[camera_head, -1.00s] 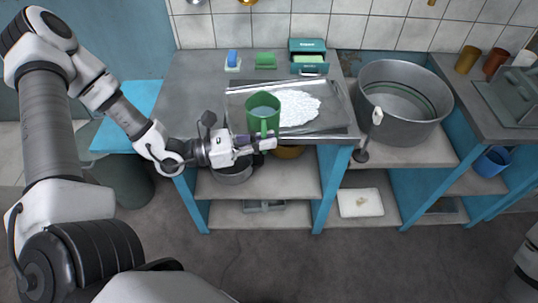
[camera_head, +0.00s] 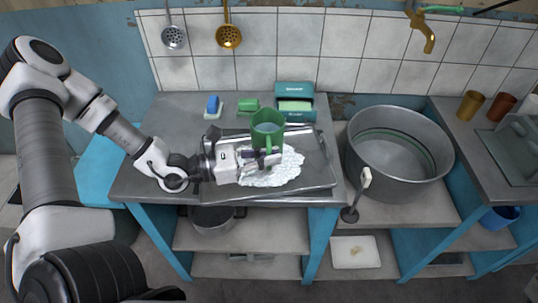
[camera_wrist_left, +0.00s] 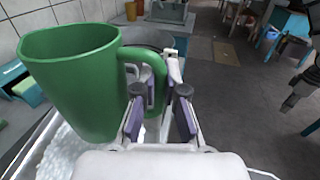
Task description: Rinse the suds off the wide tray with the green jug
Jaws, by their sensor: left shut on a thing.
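The green jug (camera_head: 267,128) is upright above the wide tray, held by its handle in my left gripper (camera_head: 268,160). In the left wrist view the jug (camera_wrist_left: 75,80) fills the left side, and its handle sits between the fingers of the left gripper (camera_wrist_left: 160,118). The wide metal tray (camera_head: 318,178) lies on the grey counter. White suds (camera_head: 285,172) cover its middle, partly hidden by the jug and gripper. The suds also show at the lower left of the wrist view (camera_wrist_left: 65,155). The jug's contents cannot be made out now.
A blue sponge (camera_head: 212,104), a green block (camera_head: 248,105) and a teal box (camera_head: 295,95) stand behind the tray. A large metal pot (camera_head: 400,180) stands to the right, with a ladle-like tool (camera_head: 358,195) at its near left side.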

